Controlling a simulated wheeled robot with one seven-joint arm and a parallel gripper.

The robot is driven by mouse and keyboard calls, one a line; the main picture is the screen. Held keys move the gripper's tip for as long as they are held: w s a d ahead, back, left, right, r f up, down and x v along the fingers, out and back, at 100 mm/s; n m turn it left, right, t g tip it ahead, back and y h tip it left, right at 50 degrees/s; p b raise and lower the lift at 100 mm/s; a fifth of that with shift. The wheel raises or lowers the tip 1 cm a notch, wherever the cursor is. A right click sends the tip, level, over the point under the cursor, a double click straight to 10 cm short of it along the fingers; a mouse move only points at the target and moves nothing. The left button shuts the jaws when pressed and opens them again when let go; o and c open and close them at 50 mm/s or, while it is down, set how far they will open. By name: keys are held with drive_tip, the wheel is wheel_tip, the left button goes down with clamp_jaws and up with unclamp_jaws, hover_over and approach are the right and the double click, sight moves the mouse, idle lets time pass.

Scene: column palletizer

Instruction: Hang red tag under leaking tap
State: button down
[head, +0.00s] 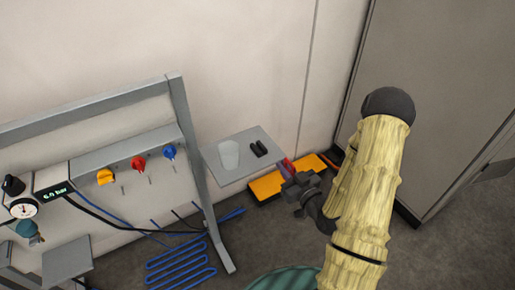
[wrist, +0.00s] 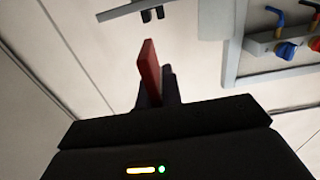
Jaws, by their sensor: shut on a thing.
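My gripper (head: 292,180) is shut on a red tag (head: 288,166), held to the right of the small grey shelf. In the wrist view the red tag (wrist: 149,72) stands up between the dark fingers. Three taps sit on a grey rail to the left: a yellow one (head: 105,176), a red one (head: 138,163) and a blue one (head: 169,152). A short grey pin or hook hangs below each tap. My gripper is well apart from the taps. I cannot tell from these frames which tap leaks.
The grey shelf (head: 213,158) holds a translucent cup (head: 229,155) and two black cylinders (head: 258,149). A grey cabinet (head: 440,90) stands at right.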

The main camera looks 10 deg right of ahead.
drive_tip(key=b+x, duration=0.1)
drive_tip(key=x, duration=1.3)
drive_tip(key=shift+w+a, duration=0.15)
drive_tip(key=shift+w, duration=0.15)
drive_tip(key=shift+w+a, duration=0.1)
drive_tip(key=shift+w, duration=0.25)
drive_tip(key=x, duration=0.2)
drive_tip(key=shift+w, duration=0.35)
drive_tip(key=shift+f, duration=0.55)
drive_tip(key=shift+f, duration=0.1)
